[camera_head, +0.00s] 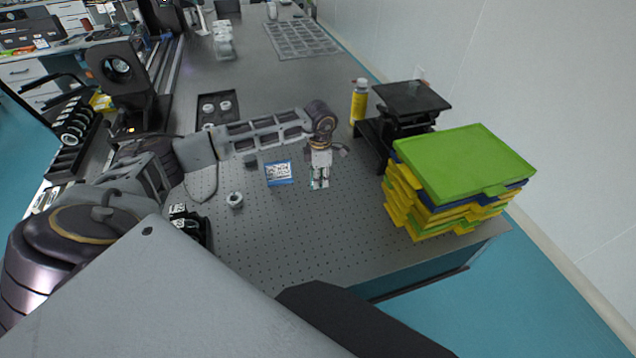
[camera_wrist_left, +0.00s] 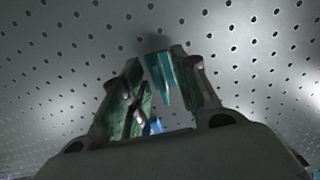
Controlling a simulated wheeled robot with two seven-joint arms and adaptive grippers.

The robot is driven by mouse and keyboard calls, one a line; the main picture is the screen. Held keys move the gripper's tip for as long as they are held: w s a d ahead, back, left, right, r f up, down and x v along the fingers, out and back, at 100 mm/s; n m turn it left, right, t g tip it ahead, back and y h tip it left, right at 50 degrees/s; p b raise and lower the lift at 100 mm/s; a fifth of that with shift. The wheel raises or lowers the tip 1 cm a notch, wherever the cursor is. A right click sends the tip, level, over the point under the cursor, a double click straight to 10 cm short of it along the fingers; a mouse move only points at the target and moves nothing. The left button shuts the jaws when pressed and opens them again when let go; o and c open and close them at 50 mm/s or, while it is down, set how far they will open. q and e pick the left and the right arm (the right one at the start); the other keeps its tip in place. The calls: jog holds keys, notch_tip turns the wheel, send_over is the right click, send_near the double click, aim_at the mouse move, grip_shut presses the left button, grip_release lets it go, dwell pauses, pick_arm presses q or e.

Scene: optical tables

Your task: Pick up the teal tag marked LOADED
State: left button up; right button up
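My left gripper (camera_head: 319,186) reaches over the perforated table and points down at its surface. In the left wrist view its two fingers (camera_wrist_left: 162,88) stand apart, with green inner faces. A narrow teal piece (camera_wrist_left: 161,77), which looks like the teal tag, is between the fingertips, nearer the right-hand finger. Its marking cannot be read, and I cannot make out the tag clearly in the head view, where the fingers cover that spot. A blue and white card (camera_head: 279,173) lies left of the gripper. My right gripper is not in view.
A stack of yellow, blue and green trays (camera_head: 465,163) stands right of the gripper. A black platform stand (camera_head: 410,100) and a yellow bottle (camera_head: 359,101) are behind it. A small metal ring (camera_head: 235,200) lies to the left. The table's front middle is clear.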

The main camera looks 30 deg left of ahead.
pick_arm(q)
jog(key=shift+f, duration=0.15)
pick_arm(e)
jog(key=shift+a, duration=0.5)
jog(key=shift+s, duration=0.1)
pick_arm(q)
grip_shut()
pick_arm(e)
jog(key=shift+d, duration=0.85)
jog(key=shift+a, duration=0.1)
